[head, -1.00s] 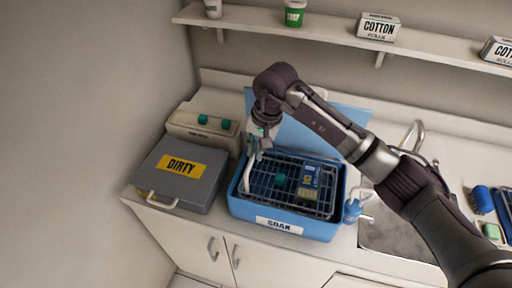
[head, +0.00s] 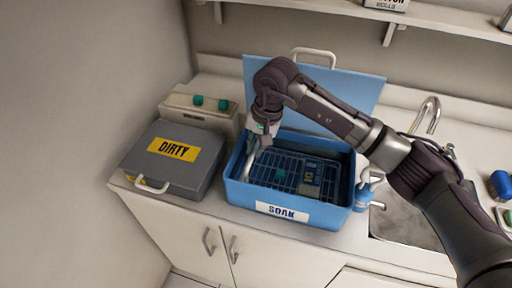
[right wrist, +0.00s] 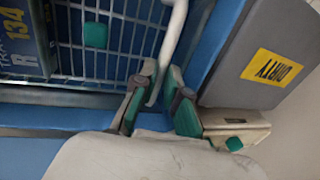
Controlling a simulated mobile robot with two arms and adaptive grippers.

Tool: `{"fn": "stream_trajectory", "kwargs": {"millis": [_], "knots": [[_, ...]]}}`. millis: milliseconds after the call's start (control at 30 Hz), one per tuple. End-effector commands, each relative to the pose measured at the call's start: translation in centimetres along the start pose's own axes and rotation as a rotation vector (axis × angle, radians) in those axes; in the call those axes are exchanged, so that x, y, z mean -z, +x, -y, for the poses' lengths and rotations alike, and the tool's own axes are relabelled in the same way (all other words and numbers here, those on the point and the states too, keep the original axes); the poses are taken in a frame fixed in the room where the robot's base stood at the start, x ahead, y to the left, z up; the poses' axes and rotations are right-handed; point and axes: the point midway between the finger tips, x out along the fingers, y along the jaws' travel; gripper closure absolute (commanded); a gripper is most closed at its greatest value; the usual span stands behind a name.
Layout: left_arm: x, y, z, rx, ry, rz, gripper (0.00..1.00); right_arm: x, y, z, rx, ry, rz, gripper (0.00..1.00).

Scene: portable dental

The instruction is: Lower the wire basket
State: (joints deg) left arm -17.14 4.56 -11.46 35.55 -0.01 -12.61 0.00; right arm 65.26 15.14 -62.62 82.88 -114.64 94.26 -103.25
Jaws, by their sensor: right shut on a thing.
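The wire basket (head: 270,172) sits down inside the blue tub labelled SOAK (head: 235,193), below its rim. A dark blue packet (head: 311,179) and a small teal piece (head: 280,175) show in the basket; the packet (right wrist: 25,40) also shows in the right wrist view. My right gripper (head: 257,143) is at the tub's left side, shut on the basket's white handle (head: 249,166). In the right wrist view the handle (right wrist: 173,38) runs between the fingers (right wrist: 158,92). Whether the basket touches the tub floor is hidden. My left gripper is out of view.
The tub's blue lid (head: 350,92) stands open behind it. A grey DIRTY case (head: 200,172) is close on the left, with a pale box (head: 180,105) behind. A blue bottle (head: 362,196), a sink (head: 400,222) and a tap (head: 431,108) are on the right.

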Motion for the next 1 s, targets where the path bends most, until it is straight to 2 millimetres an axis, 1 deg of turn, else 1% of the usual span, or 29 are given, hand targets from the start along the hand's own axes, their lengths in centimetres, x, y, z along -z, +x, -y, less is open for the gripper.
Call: {"fn": "stream_trajectory", "kwargs": {"millis": [33,167,200,267,300,333,633,733,867,1000], "knots": [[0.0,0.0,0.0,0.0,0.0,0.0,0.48,-0.2,0.5,-0.3,-0.012,0.001,0.006,1.0],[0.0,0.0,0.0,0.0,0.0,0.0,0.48,-0.2,0.6,-0.4,-0.014,0.001,0.007,1.0],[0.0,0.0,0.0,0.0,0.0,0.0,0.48,-0.2,0.6,-0.4,-0.014,0.001,0.007,0.83],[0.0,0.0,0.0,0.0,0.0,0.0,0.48,-0.2,0.6,-0.4,-0.013,0.001,0.007,0.73],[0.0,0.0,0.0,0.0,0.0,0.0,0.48,-0.2,0.6,-0.3,-0.012,0.001,0.007,0.66],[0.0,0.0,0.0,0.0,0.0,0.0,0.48,-0.2,0.5,-0.3,-0.012,0.001,0.006,0.63],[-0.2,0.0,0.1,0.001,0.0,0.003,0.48,-0.1,0.2,-0.2,-0.008,0.0,0.003,0.63],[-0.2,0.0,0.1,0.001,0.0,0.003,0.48,0.0,-0.6,-0.2,-0.006,0.0,0.002,0.63],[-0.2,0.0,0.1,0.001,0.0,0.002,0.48,0.0,-2.8,-0.2,-0.006,0.0,-0.001,0.63],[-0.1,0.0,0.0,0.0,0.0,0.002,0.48,0.0,-5.9,-0.1,-0.006,-0.001,-0.001,0.63]]}}
